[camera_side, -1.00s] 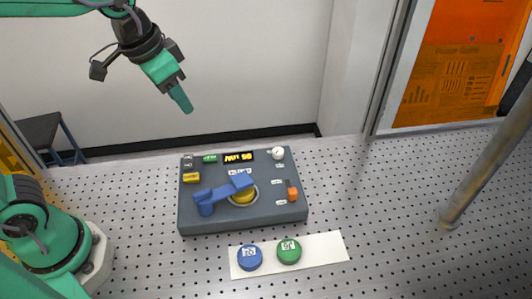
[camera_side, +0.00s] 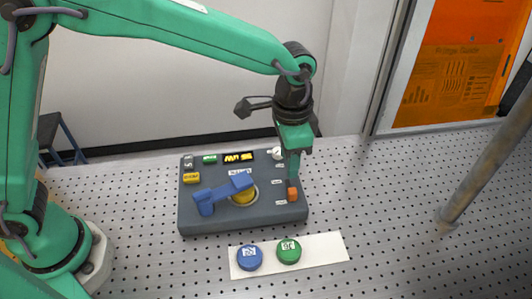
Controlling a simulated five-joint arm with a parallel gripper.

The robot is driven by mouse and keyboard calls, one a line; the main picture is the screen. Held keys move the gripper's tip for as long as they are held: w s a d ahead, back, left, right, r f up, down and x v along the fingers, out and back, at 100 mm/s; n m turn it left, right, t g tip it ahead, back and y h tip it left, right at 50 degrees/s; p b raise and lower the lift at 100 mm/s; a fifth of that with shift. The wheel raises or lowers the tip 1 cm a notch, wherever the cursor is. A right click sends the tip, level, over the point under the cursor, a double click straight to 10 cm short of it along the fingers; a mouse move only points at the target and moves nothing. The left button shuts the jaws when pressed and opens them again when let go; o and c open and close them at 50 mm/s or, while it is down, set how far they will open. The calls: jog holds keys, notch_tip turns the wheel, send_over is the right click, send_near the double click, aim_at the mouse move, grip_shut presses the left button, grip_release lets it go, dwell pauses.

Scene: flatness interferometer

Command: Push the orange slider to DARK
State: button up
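The orange slider (camera_side: 292,194) sits at the right side of the dark grey instrument box (camera_side: 245,221), among small white labels (camera_side: 281,203) too small to read. My gripper (camera_side: 293,176) points down right over the slider, at its upper side in the picture. The fingertips look very close to the slider; I cannot tell if they touch it. The fingers look closed together, with no gap or held thing visible. My gripper partly hides the dial (camera_side: 277,153) at the box's top right.
A blue puck (camera_side: 249,257) and a green puck (camera_side: 289,250) lie on a white strip (camera_side: 330,248) in front. A metal post (camera_side: 488,165) stands at right. The perforated table between is clear.

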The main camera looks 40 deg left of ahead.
aim_at(292, 190)
jog(key=shift+d+f, duration=0.65)
jog(key=shift+d, duration=0.15)
jog(key=shift+f, duration=3.95)
jog(key=shift+a, duration=0.1)
grip_shut()
